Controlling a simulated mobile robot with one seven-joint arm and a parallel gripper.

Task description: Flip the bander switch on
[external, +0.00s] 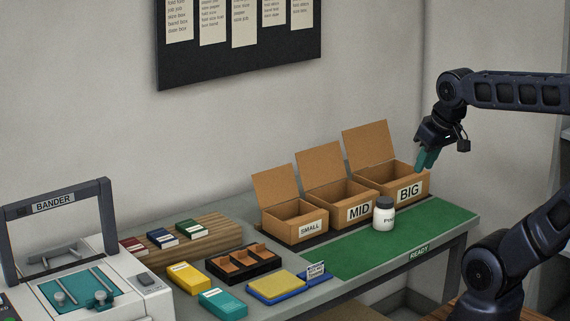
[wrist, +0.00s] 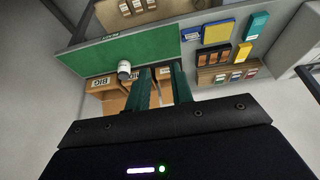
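The bander (external: 62,270) is a white machine with a dark arch labelled BANDER and a teal bed, at the far left of the external view. A small grey rocker-like part (external: 146,279) sits on its top right; I cannot tell whether it is the switch or which way it is set. Part of the bander shows at the right edge of the wrist view (wrist: 310,72). My gripper (external: 426,160) is raised near the BIG box, far to the right of the bander. In the wrist view its teal fingers (wrist: 162,70) are apart, with nothing between them.
Open cartons SMALL (external: 295,222), MID (external: 340,204) and BIG (external: 400,185) stand along the wall. A white jar (external: 384,214) stands on the green READY mat (external: 350,255). Between mat and bander lie a divided black tray (external: 243,264), yellow and teal boxes, and small boxes on a wooden block.

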